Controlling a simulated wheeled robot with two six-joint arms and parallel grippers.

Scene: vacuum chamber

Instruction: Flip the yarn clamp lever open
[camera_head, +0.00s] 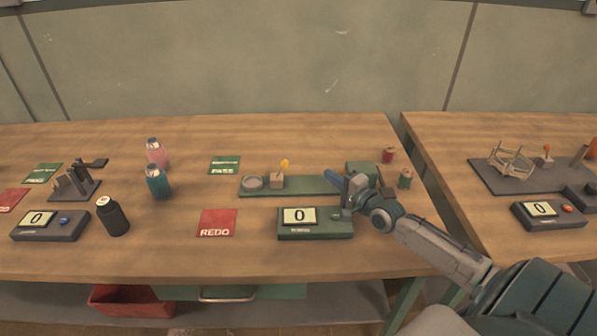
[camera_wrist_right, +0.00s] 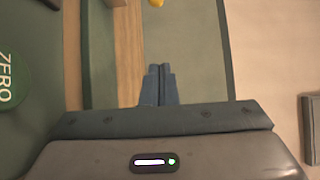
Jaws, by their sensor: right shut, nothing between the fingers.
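A green test plate (camera_head: 315,186) lies on the wooden table. On it are a round grey dish (camera_head: 252,182), a small tan block (camera_head: 277,182) with a yellow-tipped lever (camera_head: 284,164) standing up from it, and a green box (camera_head: 360,171) at the right end. My right gripper (camera_head: 332,176) is shut and empty, over the plate to the right of the lever. In the right wrist view its closed fingers (camera_wrist_right: 159,70) are over the green plate (camera_wrist_right: 190,40), and the yellow tip (camera_wrist_right: 156,3) shows at the top edge, apart from them. My left gripper is out of view.
A green display unit (camera_head: 315,231) reading 0 stands in front of the plate. Red and green spools (camera_head: 388,155) (camera_head: 405,178) stand right of it. A red REDO card (camera_head: 217,223), a green card (camera_head: 224,165) and several bottles (camera_head: 158,183) are to the left.

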